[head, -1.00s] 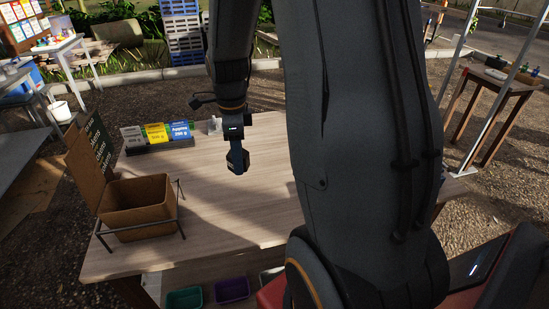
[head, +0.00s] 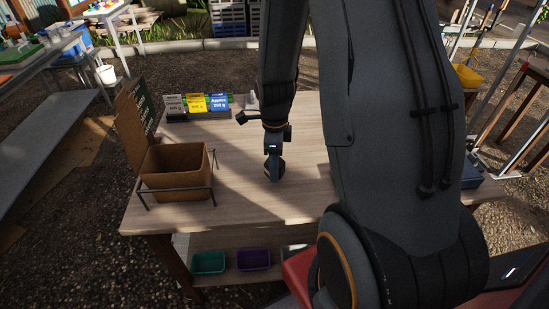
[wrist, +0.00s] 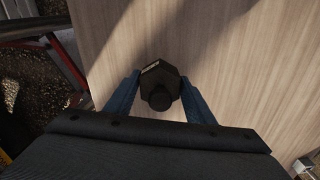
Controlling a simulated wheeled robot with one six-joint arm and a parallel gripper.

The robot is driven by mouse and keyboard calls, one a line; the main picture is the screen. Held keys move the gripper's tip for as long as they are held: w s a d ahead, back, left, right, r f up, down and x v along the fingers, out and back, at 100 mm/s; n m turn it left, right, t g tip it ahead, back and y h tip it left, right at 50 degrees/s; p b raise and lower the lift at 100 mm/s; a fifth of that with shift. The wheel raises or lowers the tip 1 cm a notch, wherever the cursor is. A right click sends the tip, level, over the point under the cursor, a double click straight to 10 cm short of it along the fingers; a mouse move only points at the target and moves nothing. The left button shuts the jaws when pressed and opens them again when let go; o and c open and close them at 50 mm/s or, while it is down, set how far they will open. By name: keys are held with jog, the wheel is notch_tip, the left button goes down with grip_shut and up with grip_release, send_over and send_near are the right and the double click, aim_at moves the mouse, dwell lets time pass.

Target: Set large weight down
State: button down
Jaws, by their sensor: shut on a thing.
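The large weight is dark and faceted with a round knob, and it sits between my blue fingers in the wrist view (wrist: 160,83). My gripper (wrist: 160,100) is shut on it. In the head view my gripper (head: 273,170) points down over the middle of the wooden table (head: 240,205), with the weight low at the tabletop. I cannot tell whether the weight touches the wood.
A brown cardboard box (head: 175,172) in a dark wire stand is at the table's left. Price cards (head: 196,103) stand at the back. A teal tray (head: 208,262) and a purple tray (head: 253,259) are on the lower shelf. The tabletop around my gripper is clear.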

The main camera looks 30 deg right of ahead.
jog(key=shift+f, duration=1.45)
jog(key=shift+f, duration=0.15)
jog(key=c, duration=0.8)
grip_release()
